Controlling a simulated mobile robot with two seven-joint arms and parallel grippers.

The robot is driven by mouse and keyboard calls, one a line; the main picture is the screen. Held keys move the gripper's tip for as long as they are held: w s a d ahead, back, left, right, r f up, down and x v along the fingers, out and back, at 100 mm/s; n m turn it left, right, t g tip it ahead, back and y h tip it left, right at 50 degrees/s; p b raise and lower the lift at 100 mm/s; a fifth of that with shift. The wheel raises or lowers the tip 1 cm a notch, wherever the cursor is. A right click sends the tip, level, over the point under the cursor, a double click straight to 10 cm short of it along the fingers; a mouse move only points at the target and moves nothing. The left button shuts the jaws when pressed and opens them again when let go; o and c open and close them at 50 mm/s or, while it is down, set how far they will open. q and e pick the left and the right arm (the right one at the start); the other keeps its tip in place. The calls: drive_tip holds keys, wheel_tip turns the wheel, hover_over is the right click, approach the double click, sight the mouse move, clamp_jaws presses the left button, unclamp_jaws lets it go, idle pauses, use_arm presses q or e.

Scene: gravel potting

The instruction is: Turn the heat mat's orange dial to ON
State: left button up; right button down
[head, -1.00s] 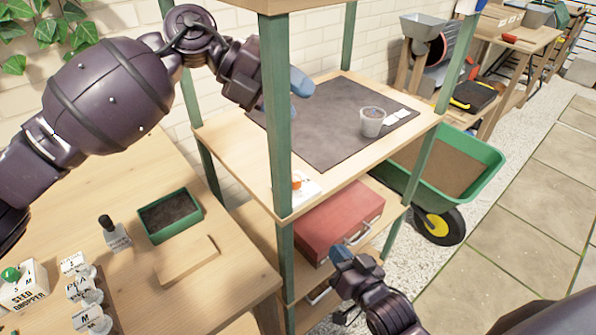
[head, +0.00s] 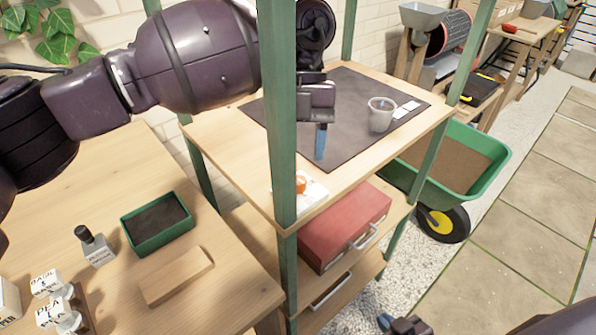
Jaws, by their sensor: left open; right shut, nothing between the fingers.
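The orange dial (head: 300,184) sits on a white control plate (head: 313,194) at the near edge of the shelf, partly hidden behind the green front post. I cannot read its setting. The dark heat mat (head: 355,90) lies flat on the same shelf. My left gripper (head: 320,145) is open and empty, pointing down over the near part of the mat, behind and above the dial and apart from it. One blue fingertip shows clearly. My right gripper (head: 385,321) is shut and empty at the bottom edge of the picture, mostly cut off.
The green shelf post (head: 282,120) stands in front of my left arm. A clear cup (head: 381,114) and white labels (head: 406,109) are on the mat. A red case (head: 345,225) is on the shelf below. A green tray (head: 157,240) is on the bench.

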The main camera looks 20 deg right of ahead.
sight(299, 180)
use_arm(q)
drive_tip(key=shift+x, duration=2.35)
use_arm(e)
drive_tip(key=shift+f, duration=0.2)
